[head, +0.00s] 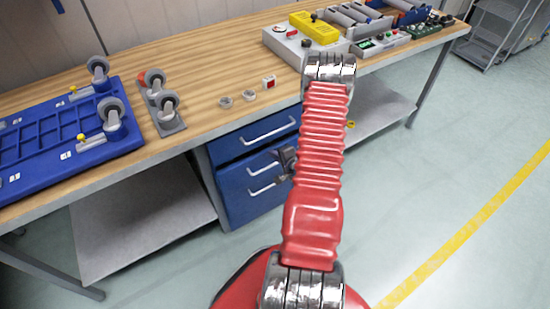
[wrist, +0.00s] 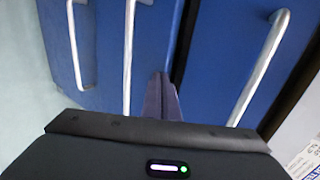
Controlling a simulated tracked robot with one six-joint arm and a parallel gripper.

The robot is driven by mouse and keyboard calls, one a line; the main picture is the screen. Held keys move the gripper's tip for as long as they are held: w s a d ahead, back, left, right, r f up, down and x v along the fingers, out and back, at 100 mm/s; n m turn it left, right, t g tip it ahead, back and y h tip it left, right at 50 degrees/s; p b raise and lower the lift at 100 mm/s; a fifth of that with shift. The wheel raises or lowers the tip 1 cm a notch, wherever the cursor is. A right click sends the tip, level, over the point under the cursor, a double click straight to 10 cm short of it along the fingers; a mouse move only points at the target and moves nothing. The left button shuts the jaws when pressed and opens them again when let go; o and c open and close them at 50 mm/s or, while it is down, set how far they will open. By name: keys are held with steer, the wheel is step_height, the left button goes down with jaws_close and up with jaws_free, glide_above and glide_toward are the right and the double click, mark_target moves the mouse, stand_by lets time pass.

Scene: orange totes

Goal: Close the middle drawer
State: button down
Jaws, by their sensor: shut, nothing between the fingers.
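The blue drawer unit hangs under the workbench, with its drawers stacked one above another. In the head view, the middle drawer (head: 236,172) has a silver handle whose right end is hidden behind my gripper (head: 287,158). The wrist view shows the drawer fronts turned sideways, with the middle drawer's handle (wrist: 128,55) between the two others. My gripper (wrist: 161,97) is shut and empty, its fingertips at the middle drawer's front near a dark gap beside the top drawer. I cannot tell whether they touch, or how far the drawer stands out.
The top drawer (head: 226,149) is above and the bottom drawer (head: 237,205) below. The wooden workbench (head: 205,70) carries a blue tray (head: 45,150), casters and a grey control box (head: 290,45). Open floor lies to the right, with a yellow line.

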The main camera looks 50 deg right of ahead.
steer(key=w, duration=0.2)
steer(key=shift+w+d, duration=0.3)
steer(key=shift+d, duration=0.05)
steer(key=shift+w+d+r, duration=0.15)
steer(key=shift+w, duration=0.2)
glide_toward(269, 149)
steer(key=s+a+r, duration=0.1)
steer(key=s+a, duration=0.1)
steer(key=s, duration=0.3)
steer(key=shift+s, duration=0.2)
steer(key=shift+d, duration=0.1)
stand_by(0.4)
